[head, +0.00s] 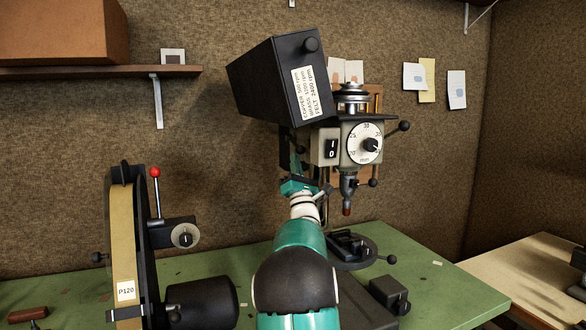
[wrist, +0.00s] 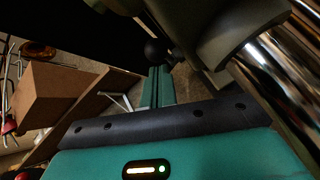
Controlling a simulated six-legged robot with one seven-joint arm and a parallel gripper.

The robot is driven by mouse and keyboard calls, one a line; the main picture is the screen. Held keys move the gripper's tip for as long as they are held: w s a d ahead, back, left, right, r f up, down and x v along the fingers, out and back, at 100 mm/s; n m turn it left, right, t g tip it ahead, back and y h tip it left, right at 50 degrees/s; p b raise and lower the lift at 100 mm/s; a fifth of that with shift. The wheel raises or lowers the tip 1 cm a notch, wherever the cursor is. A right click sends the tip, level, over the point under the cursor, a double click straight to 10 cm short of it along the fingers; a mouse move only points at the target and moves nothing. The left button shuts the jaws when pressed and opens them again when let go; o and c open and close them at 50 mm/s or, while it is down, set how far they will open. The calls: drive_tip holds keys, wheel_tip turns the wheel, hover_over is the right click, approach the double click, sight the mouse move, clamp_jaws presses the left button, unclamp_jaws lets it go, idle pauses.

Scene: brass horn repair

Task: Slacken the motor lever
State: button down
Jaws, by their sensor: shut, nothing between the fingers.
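The drill press stands at the back of the bench, its head (head: 358,145) showing a round dial and a 1/0 switch. My gripper (head: 296,160) is raised at the left side of the head, under the tilted-up black belt cover (head: 280,80). In the wrist view my gripper (wrist: 158,72) has its teal fingers together, with nothing between them. A dark ball knob (wrist: 155,50) shows right at the fingertips; it may belong to the motor lever. I cannot tell whether the fingers touch it. The lever's arm is lost in shadow, and the head view does not show it clearly.
A bright round column (wrist: 270,70) stands close on the right in the wrist view. A belt sander (head: 127,250) with a red-knobbed lever (head: 156,185) stands at left. A vise (head: 350,245) sits on the press table. A shelf (head: 100,72) holds a brown box.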

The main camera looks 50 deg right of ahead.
drive_tip(key=shift+w, duration=0.15)
drive_tip(key=shift+s+a+r+g+y, duration=0.2)
drive_tip(key=shift+s+r+y, duration=0.1)
drive_tip(key=shift+r, duration=0.35)
drive_tip(key=shift+s+a+r+g+y, duration=0.1)
drive_tip(key=shift+s+r+g+y, duration=0.15)
drive_tip(key=shift+r, duration=0.4)
drive_tip(key=shift+s, duration=0.1)
drive_tip(key=shift+d+f, duration=0.1)
drive_tip(key=shift+f, duration=0.1)
